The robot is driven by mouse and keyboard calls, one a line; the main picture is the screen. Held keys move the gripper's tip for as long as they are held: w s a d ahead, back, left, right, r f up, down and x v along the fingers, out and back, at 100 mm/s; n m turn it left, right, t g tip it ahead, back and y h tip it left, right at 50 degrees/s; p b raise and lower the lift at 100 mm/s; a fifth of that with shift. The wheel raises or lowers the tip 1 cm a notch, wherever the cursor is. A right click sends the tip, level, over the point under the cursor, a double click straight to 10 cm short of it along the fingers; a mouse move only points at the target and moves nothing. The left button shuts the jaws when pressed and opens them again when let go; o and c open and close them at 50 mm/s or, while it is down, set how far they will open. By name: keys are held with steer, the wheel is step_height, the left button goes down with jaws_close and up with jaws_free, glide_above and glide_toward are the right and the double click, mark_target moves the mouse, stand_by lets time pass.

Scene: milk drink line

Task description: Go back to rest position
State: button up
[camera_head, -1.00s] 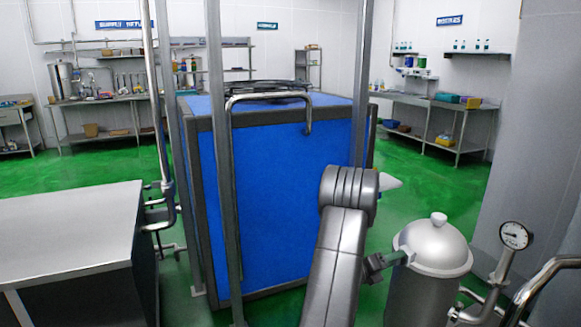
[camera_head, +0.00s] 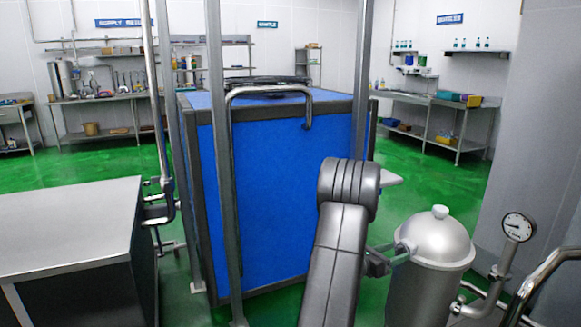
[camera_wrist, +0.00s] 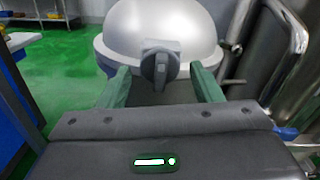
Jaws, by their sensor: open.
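My gripper (camera_wrist: 160,72) is open in the wrist view, with its two green fingers spread. A dark knob (camera_wrist: 160,66) on the steel tank (camera_wrist: 165,25) shows between the fingertips. The fingers do not visibly close on it, and I cannot tell how far away it is. In the head view, my grey arm rises in the lower middle, left of the domed steel tank (camera_head: 430,285).
A large blue box (camera_head: 285,190) with a grey frame stands behind my arm. Upright posts are in front of it. A steel table (camera_head: 70,230) is at left, and a pressure gauge (camera_head: 517,227) with pipes at right. Green floor is open toward the back benches.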

steer(key=shift+m, duration=0.7)
steer(key=shift+a, duration=0.1)
